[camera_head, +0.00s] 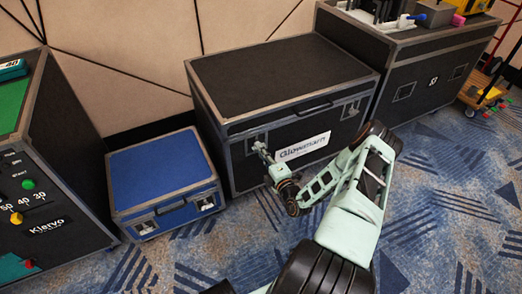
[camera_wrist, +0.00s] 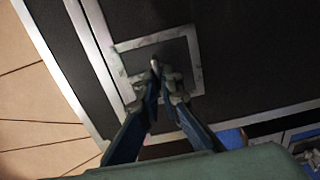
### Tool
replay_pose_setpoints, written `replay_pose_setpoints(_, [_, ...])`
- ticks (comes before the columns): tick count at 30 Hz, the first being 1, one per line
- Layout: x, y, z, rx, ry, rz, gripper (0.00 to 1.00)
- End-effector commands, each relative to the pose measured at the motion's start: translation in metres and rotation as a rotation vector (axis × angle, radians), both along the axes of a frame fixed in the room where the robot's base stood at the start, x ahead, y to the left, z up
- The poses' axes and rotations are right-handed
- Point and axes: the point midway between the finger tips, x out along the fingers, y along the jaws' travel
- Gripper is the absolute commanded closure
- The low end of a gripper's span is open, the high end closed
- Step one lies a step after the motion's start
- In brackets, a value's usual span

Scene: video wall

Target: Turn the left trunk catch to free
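The black trunk (camera_head: 280,75) has grey metal edging and a white name label on its front. Its left catch sits in a square metal plate (camera_wrist: 120,48), which fills the upper middle of the wrist view. My gripper (camera_wrist: 160,72) reaches into this plate, its two fingertips drawn close together over the middle of the catch. The fingers appear shut on the catch's small turning part, which they mostly hide. In the head view my gripper (camera_head: 261,149) is at the trunk's front left, against the catch. The right catch (camera_head: 351,108) is uncovered.
A low blue-topped case (camera_head: 160,170) stands left of the trunk. A black case with a green top (camera_head: 45,190) is at far left. Another black case (camera_head: 420,75) stands to the right, with a wheeled cart (camera_head: 485,92) beyond. Patterned carpet (camera_head: 440,190) lies open in front.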

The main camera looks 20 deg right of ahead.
Motion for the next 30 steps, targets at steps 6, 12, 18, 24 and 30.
replay_pose_setpoints(6, [0.0033,-0.0002,0.0031,-0.063,-0.007,0.000,1.00])
replay_pose_setpoints(12, [0.0037,-0.0004,0.0041,-0.195,-0.012,-0.002,1.00])
replay_pose_setpoints(18, [0.0044,-0.0005,0.0052,-0.379,-0.019,-0.002,1.00])
replay_pose_setpoints(24, [0.0048,-0.0005,0.0055,-0.569,-0.027,-0.003,1.00])
replay_pose_setpoints(30, [0.0049,-0.0005,0.0054,-0.760,-0.032,-0.004,1.00])
